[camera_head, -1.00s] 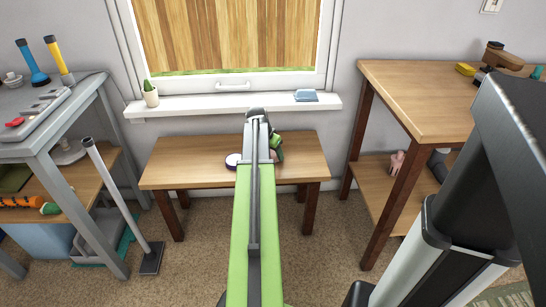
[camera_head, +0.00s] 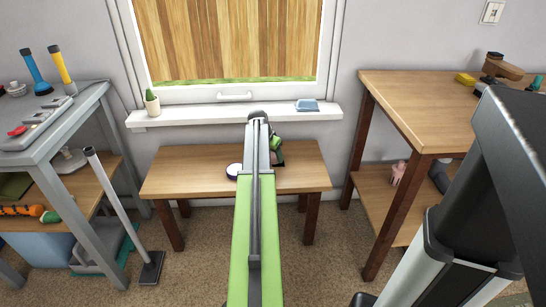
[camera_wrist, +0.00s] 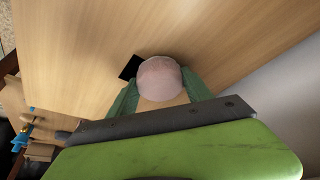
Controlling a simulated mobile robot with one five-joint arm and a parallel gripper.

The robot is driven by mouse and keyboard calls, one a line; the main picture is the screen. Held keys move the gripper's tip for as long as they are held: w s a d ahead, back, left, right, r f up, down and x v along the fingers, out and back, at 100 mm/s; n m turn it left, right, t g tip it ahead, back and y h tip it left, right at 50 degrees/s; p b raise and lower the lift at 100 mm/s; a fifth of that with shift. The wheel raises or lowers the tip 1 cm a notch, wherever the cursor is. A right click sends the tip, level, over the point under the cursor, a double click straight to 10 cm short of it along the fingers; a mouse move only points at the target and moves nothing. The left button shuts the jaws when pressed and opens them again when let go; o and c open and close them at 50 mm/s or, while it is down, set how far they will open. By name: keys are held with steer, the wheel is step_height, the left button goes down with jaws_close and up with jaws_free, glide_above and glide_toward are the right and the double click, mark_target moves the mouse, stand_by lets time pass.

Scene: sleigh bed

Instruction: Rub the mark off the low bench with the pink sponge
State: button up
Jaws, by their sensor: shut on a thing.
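The low bench (camera_head: 205,162) stands under the window, and its wooden top fills much of the wrist view (camera_wrist: 80,45). A black mark (camera_wrist: 130,67) shows on that top, partly covered by the sponge. The rounded pink sponge (camera_wrist: 159,79) is between the green fingers of my gripper (camera_wrist: 160,98), which is shut on it. The sponge is over or against the bench top; I cannot tell if it touches. In the head view my arm hides the sponge and most of my gripper (camera_head: 276,146), which is over the bench's right half.
The window sill (camera_head: 200,113) above holds a potted cactus (camera_head: 152,102) and a blue item (camera_head: 307,105). A grey workbench (camera_head: 60,130) stands left, a wooden table (camera_head: 425,100) right.

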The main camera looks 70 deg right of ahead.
steer(key=shift+r+p, duration=3)
step_height(320, 180, up, 3)
steer(key=p, duration=0.3)
steer(key=shift+r, duration=0.1)
steer(key=shift+s, duration=0.1)
